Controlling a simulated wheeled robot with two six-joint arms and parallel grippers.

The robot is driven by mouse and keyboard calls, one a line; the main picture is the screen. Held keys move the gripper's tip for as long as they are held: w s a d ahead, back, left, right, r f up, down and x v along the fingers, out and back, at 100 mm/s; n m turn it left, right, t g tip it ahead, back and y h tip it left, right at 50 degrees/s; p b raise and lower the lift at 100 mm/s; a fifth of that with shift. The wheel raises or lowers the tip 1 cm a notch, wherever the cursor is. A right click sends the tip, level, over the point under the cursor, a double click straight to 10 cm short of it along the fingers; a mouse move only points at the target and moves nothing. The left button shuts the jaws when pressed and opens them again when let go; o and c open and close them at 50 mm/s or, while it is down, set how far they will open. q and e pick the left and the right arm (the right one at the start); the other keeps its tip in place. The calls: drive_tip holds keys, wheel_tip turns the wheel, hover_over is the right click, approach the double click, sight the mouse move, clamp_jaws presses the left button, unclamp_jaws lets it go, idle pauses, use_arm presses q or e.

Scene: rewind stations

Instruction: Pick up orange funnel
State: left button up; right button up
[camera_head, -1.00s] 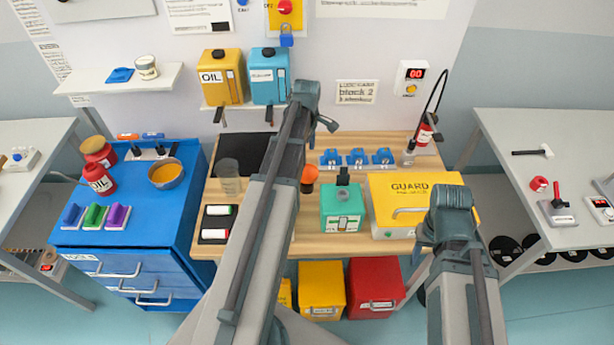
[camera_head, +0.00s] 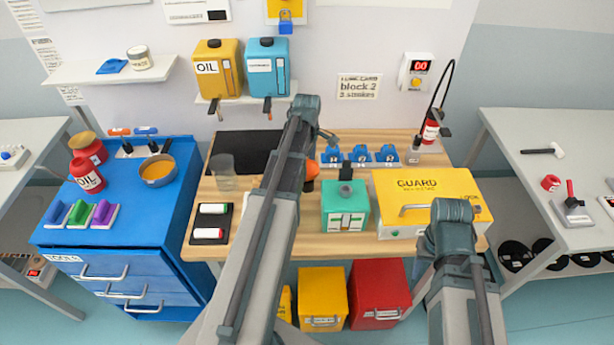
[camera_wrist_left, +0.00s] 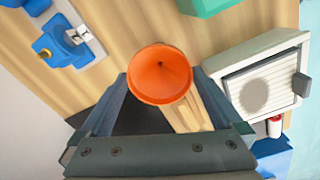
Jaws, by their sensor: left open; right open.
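The orange funnel (camera_head: 311,171) is on the wooden bench, left of the teal box, partly hidden behind my left arm in the head view. In the left wrist view the funnel (camera_wrist_left: 160,75) shows its round, wide mouth between the fingertips of my left gripper. My left gripper (camera_head: 329,137) is open; I cannot tell whether its fingers touch the funnel. My right gripper (camera_head: 424,244) is open and empty, in front of the yellow guard box, and mostly hidden by its own arm.
The teal box (camera_head: 345,206) and yellow guard box (camera_head: 428,202) stand right of the funnel. Several blue clamps (camera_head: 360,155) are at the bench's back. A clear cup (camera_head: 223,172) and a black tray (camera_head: 211,223) are at left. A blue drawer cabinet (camera_head: 130,270) stands left of the bench.

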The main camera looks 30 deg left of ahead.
sight(307, 172)
use_arm(q)
drive_tip(key=shift+f+b, duration=2.75)
drive_tip(key=shift+f, duration=0.05)
drive_tip(key=shift+r, duration=0.1)
drive_tip(key=c, duration=0.9)
drive_tip(key=shift+r, duration=0.1)
